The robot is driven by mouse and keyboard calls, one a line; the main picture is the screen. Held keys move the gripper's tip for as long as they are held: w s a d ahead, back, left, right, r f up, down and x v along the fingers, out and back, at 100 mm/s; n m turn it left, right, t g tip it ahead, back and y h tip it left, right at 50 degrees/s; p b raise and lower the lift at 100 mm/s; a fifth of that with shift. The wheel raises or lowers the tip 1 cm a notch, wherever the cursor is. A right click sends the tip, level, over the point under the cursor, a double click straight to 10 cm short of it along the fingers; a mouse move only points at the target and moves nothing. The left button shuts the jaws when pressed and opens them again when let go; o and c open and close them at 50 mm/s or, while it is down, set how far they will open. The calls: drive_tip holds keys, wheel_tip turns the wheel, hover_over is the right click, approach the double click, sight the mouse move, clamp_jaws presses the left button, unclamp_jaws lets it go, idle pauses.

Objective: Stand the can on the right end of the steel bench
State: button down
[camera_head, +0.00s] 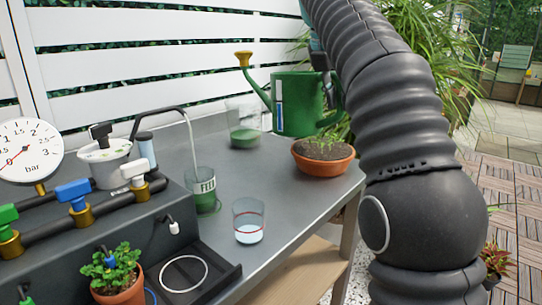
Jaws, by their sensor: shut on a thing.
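The green watering can (297,105) is upright near the back of the steel bench (270,195), behind the terracotta pot of seedlings (322,160). Its spout with a yellow rose (244,59) points left. A sight strip runs down its left side. My gripper (327,88) is shut on the can at its right side, mostly hidden behind my arm. I cannot tell whether the can's base touches the bench or hangs just above it. The seedlings overlap its lower right edge.
A beaker with green contents (244,128) stands left of the can. A FEED cup (203,190) stands under a thin spout, with a clear cup (248,222) in front. A valve panel with gauge (28,148) fills the left.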

drive_tip(key=s+r, duration=0.2)
drive_tip(key=s, duration=0.3)
drive_tip(key=shift+t+y, duration=0.3)
drive_tip(key=shift+t, duration=0.1)
drive_tip(key=shift+w+a+f+b, duration=0.5)
drive_tip(key=shift+a+f+b, duration=0.25)
drive_tip(key=shift+a+f, duration=1.3)
drive_tip(key=shift+w+a+f+b, duration=0.45)
drive_tip(key=shift+a+f+b, duration=0.25)
drive_tip(key=shift+a+f, duration=1.35)
drive_tip(key=shift+w+a+f+b, duration=0.5)
drive_tip(key=shift+a+f+b, duration=0.25)
drive_tip(key=shift+a+f, duration=1.3)
drive_tip(key=shift+d+f, duration=0.25)
drive_tip(key=c, duration=1)
unclamp_jaws()
drive_tip(key=shift+f, duration=0.2)
drive_tip(key=p+v, duration=0.4)
drive_tip(key=v, duration=0.8)
